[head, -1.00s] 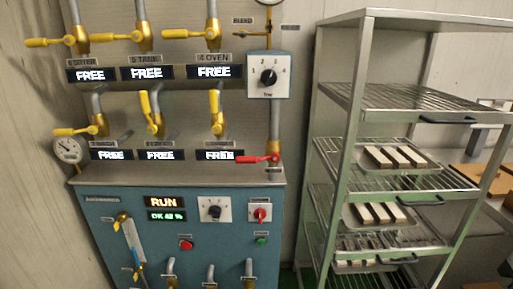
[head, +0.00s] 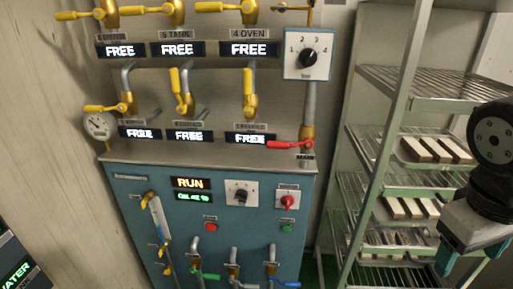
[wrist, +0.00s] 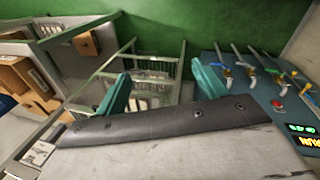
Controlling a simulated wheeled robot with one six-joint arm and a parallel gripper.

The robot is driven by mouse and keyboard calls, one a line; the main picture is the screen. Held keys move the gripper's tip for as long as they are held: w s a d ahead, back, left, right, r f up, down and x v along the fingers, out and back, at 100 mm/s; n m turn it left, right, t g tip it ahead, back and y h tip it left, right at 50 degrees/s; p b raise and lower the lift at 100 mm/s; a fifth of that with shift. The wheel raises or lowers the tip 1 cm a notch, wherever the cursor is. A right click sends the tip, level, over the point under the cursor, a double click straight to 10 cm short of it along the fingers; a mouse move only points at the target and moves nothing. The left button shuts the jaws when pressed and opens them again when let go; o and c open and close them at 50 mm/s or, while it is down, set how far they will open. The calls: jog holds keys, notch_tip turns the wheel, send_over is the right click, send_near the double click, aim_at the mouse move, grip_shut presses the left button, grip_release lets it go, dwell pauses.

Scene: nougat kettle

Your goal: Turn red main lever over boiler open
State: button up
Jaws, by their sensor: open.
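The red main lever (head: 290,145) sits at the lower right of the pipe panel, on a brass valve (head: 307,135) just above the teal boiler cabinet (head: 225,225). Its handle lies level and points left, across the pipe. My gripper (head: 465,255) is at the right edge in the head view, in front of the rack and well to the right of the lever. In the wrist view, its two teal fingers (wrist: 160,90) are spread apart with nothing between them. The red lever is not visible in the wrist view.
Several yellow-handled valves (head: 180,90) cover the panel left of the red lever. A dial box (head: 308,55) hangs above it. A metal rack (head: 375,150) with trays of bars stands to the right.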

aim_at(277, 146)
jog(key=w+d+n+t+h, duration=0.2)
jog(key=w+d+n+h, duration=0.1)
jog(key=w+n+h, duration=0.55)
jog(key=w+a+r+n+t, duration=0.2)
jog(key=w+a+n+t, duration=0.4)
jog(key=w+n, duration=0.3)
jog(key=w+a+f+n+t+y, duration=0.1)
jog(key=w+a+n+t+y, duration=0.2)
jog(key=a+n, duration=0.2)
jog(key=w+a+f+n+t+y, duration=0.1)
jog(key=w+a+n+t+y, duration=0.2)
jog(key=a, duration=0.9)
jog(key=w+a+f+n+t+y, duration=0.1)
jog(key=w+a+n+t+y, duration=0.2)
jog(key=a+n, duration=0.5)
jog(key=shift+a+f+y, duration=0.15)
jog(key=shift+f+y, duration=0.2)
jog(key=shift+y, duration=0.4)
jog(key=w, duration=0.7)
jog(key=shift+d, duration=0.2)
jog(key=c, duration=1.4)
jog(key=shift+s+a+r, duration=0.1)
jog(key=shift+a, duration=0.05)
